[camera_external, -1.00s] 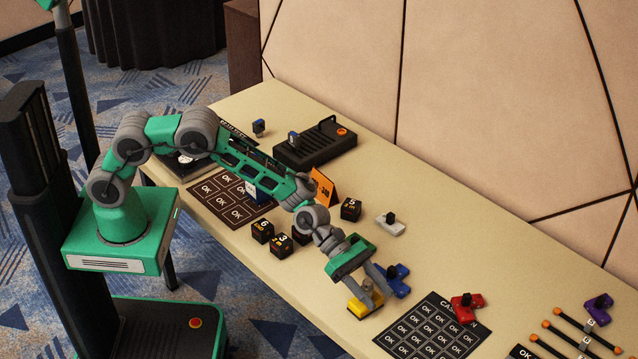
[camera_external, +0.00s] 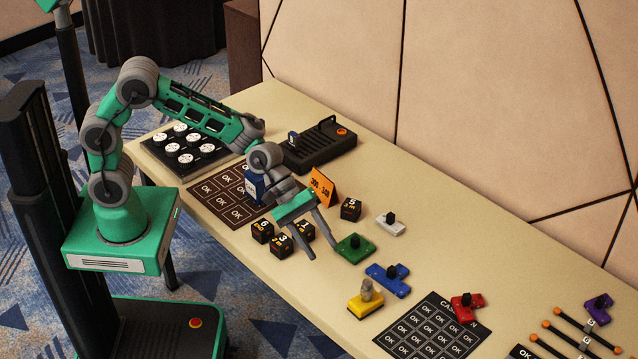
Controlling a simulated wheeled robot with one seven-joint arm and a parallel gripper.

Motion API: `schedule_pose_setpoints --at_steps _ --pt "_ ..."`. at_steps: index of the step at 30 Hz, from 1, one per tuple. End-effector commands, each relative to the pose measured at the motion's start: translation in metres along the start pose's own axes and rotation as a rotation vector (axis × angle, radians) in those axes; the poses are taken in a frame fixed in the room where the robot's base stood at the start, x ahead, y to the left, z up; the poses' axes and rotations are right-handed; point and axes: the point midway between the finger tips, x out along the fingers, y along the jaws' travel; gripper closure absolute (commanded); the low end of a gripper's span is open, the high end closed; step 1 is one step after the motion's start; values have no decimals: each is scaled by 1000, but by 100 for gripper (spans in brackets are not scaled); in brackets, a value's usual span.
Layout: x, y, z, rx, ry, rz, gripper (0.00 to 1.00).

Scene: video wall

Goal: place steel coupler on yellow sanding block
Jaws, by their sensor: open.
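The yellow sanding block (camera_external: 365,307) lies near the table's front edge. The steel coupler (camera_external: 367,288), a small grey upright cylinder, stands on top of the block. My gripper (camera_external: 322,247) is open and empty, up and to the left of the block and apart from it. Its fingers point down between the black number cubes and a green block.
A green block (camera_external: 352,249) with a dark knob lies just right of my gripper. A blue block (camera_external: 388,279) lies beside the yellow one. Black number cubes (camera_external: 281,245) and an orange tent card (camera_external: 323,187) stand close by. A printed mat (camera_external: 433,328) lies to the right.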

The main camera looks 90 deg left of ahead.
Motion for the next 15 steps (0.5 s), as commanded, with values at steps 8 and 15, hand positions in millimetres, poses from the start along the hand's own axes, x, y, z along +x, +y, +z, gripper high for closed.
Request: schedule_pose_setpoints --at_steps 8,15 --pt "-153 -105 -6 1134 233 -464 54" --pt "-220 -174 -19 1517 148 -734 54"
